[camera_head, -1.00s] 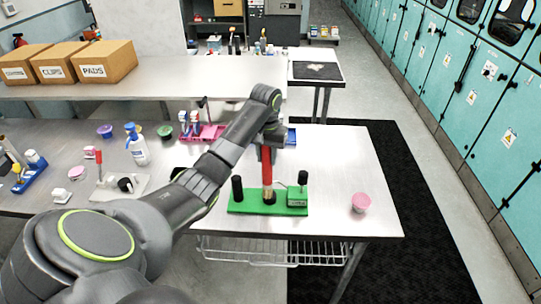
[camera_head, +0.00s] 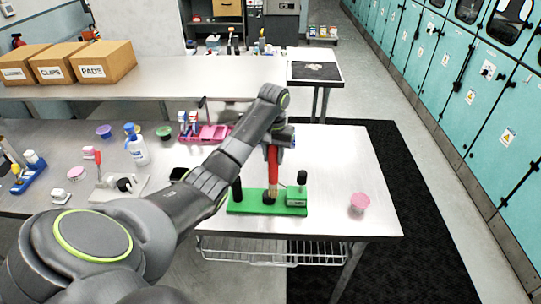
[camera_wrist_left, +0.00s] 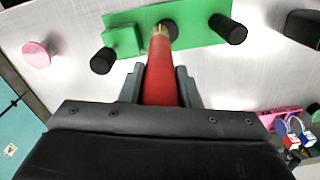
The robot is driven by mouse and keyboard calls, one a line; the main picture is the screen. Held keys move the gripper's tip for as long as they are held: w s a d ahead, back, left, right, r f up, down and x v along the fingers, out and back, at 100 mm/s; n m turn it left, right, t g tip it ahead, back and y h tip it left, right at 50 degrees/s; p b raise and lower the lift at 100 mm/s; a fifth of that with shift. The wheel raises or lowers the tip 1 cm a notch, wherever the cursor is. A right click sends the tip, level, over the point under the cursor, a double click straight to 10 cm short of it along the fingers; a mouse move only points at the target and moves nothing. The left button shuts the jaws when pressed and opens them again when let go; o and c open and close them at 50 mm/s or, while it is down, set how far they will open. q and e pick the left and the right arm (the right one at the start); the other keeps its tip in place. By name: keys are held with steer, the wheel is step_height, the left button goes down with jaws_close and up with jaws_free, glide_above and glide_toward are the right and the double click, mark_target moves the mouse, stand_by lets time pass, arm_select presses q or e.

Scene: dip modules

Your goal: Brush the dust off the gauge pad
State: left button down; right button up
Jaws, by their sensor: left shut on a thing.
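My left gripper (camera_head: 272,148) is shut on the red handle of a brush (camera_head: 273,170). In the left wrist view the handle (camera_wrist_left: 160,78) lies between the two fingers (camera_wrist_left: 160,88), and its pale bristles point at the gauge. The gauge has a green base (camera_head: 242,208) with a black post at its left and a small block with a black knob at its right. The round black pad (camera_wrist_left: 171,27) sits mid-base, partly hidden by the bristles. The bristles are at the pad; I cannot tell whether they touch. No dust is clearly visible. My right gripper is not in view.
A pink tray (camera_head: 213,134) lies behind my arm. A pump bottle (camera_head: 137,148) and small items stand to the left. The tabletop behind the pink cup is clear.

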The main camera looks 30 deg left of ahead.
arm_select(q)
steer(key=shift+a, duration=0.6)
steer(key=shift+s+a, duration=0.65)
steer(key=shift+a, duration=0.15)
steer(key=shift+d, duration=0.15)
steer(key=shift+w+d, duration=0.4)
steer(key=shift+d, duration=0.25)
steer(key=shift+w+d, duration=0.35)
steer(key=shift+d, duration=0.25)
